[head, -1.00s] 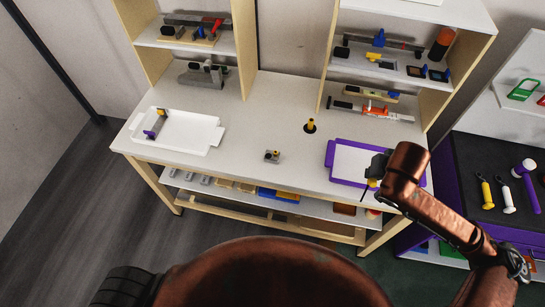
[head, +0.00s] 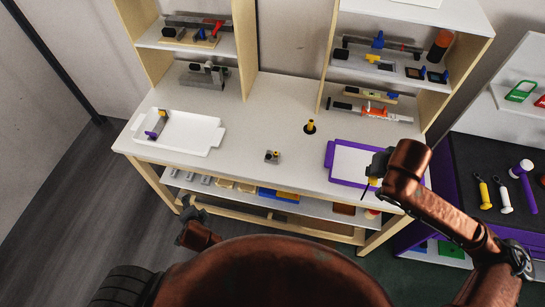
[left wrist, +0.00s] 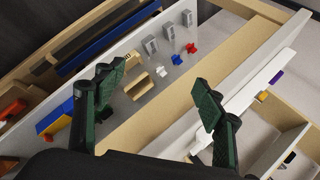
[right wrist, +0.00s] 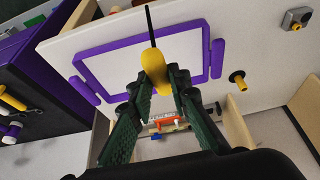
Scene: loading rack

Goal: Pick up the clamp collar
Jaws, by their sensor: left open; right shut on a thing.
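No part is plainly a clamp collar. A small grey block with a yellow-orange knob (head: 272,157) sits on the table's front middle; it also shows in the right wrist view (right wrist: 297,18). Behind it is a yellow post on a round black base (head: 310,127). My right gripper (head: 376,176) is shut on a yellow-handled tool with a thin black shaft (right wrist: 153,60), above the purple-rimmed tray (head: 332,165). My left gripper (head: 192,214) is low, off the table's front left; in the left wrist view (left wrist: 155,92) its fingers are apart and empty.
A white tray (head: 205,140) with a purple-and-yellow part stands on the table's left. A lower shelf (left wrist: 105,55) holds grey brackets, wooden blocks and small coloured pieces. Shelf units rise at the back. The table's middle is mostly clear.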

